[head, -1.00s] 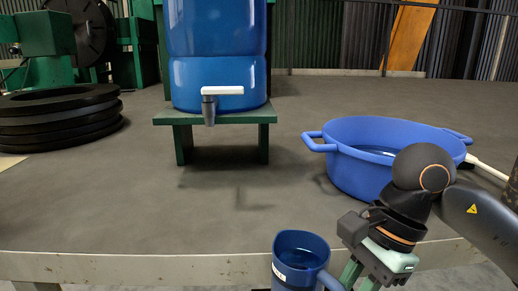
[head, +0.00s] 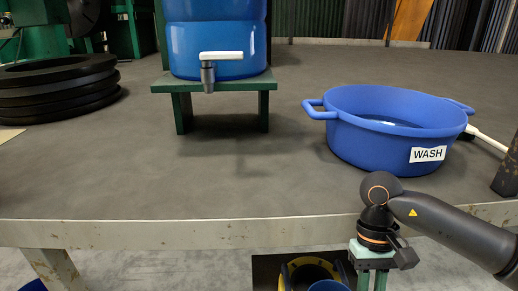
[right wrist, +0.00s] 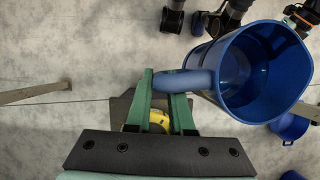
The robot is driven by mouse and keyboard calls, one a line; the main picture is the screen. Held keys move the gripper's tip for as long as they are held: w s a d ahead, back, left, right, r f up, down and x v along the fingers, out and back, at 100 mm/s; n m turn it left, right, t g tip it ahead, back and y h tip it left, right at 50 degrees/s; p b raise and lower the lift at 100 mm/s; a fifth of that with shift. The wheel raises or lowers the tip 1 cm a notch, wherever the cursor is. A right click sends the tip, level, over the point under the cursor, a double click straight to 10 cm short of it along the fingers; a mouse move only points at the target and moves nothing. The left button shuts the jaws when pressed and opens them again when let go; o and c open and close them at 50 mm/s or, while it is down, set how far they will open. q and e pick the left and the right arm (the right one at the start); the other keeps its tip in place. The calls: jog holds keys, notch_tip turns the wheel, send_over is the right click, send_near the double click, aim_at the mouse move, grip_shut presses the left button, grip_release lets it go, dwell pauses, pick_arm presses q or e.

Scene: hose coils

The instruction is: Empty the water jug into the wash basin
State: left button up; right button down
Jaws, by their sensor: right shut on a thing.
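The blue wash basin (head: 345,140) with a WASH label stands on the table at the right in the head view, with what looks like water inside. My right gripper (head: 371,280) is below the table's front edge there, shut on the handle of the blue water jug. In the right wrist view the jug (right wrist: 222,95) is right of my gripper (right wrist: 167,80), its open mouth facing the camera. I cannot tell how much water is in it. In the head view only part of the jug's rim (head: 328,286) shows at the bottom edge. My left gripper is out of view.
A blue water container (head: 215,50) with a tap stands on a green stand (head: 212,84). Black coils (head: 60,90) lie at the left on the table (head: 200,170). A yellow and black item (head: 291,272) lies below the table edge. The table's middle is clear.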

notch_tip(320, 180, up, 6)
jog(key=p, duration=0.5)
jog(key=shift+r+p, duration=0.15)
jog(key=shift+p, duration=0.2)
jog(key=shift+r+p, duration=0.35)
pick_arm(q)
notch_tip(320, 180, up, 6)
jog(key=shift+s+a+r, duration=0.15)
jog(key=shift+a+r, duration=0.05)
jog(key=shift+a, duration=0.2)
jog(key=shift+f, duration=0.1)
